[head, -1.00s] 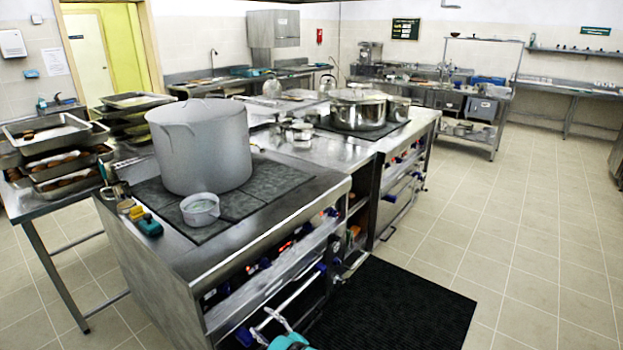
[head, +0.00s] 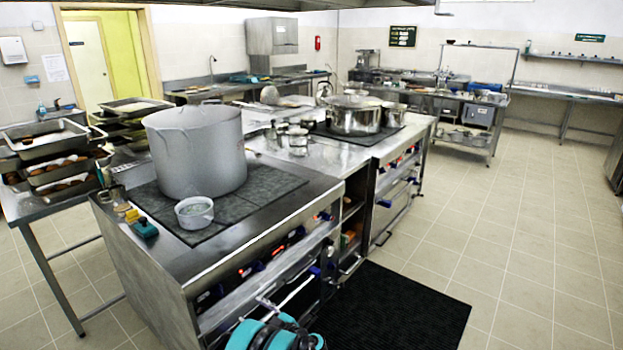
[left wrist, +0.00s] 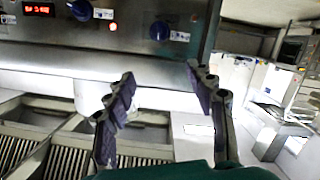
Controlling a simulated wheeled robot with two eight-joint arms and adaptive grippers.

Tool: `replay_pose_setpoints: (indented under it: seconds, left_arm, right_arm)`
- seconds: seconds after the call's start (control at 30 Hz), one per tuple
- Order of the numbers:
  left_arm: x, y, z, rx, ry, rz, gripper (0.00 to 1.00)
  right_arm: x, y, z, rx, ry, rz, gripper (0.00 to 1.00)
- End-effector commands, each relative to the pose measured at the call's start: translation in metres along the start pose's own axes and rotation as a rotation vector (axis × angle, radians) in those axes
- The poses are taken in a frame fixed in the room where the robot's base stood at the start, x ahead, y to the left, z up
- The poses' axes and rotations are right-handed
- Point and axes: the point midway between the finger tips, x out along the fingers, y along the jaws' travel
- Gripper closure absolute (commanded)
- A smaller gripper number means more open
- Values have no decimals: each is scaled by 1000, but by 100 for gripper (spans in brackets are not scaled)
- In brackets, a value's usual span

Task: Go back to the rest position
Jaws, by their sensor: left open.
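My left gripper (left wrist: 160,82) is open and empty in the left wrist view, its two dark fingers spread in front of the stove's steel front panel (left wrist: 125,58). In the head view my teal left arm shows at the bottom edge, in front of the stove's lower front. The large grey stockpot (head: 196,150) stands upright on the dark hob at the left. A small grey pot (head: 194,212) sits in front of it on the same hob. My left gripper is apart from both pots. My right gripper is not in view.
The stove (head: 250,232) has oven handles along its front, close to my left arm. A black mat (head: 393,308) lies on the floor at its right. A steel pot (head: 354,116) stands on the far hob. Trays (head: 45,138) are stacked at left. The tiled floor at right is clear.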

Motion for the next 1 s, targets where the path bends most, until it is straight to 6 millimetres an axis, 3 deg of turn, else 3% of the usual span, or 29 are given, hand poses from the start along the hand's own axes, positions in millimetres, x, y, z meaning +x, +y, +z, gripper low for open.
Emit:
replay_pose_setpoints:
  seconds: [0.23,0.47,0.73,1.0]
  left_arm:
    - [-6,-10,-70,210,-211,-40,45]
    - [-36,-43,-130,409,-437,3,45]
    - [-98,-101,-179,593,-661,150,45]
    - [-175,-162,-196,719,-805,378,45]
  right_arm:
    - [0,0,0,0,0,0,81]
    - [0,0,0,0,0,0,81]
    - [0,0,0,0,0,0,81]
    - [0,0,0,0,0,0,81]
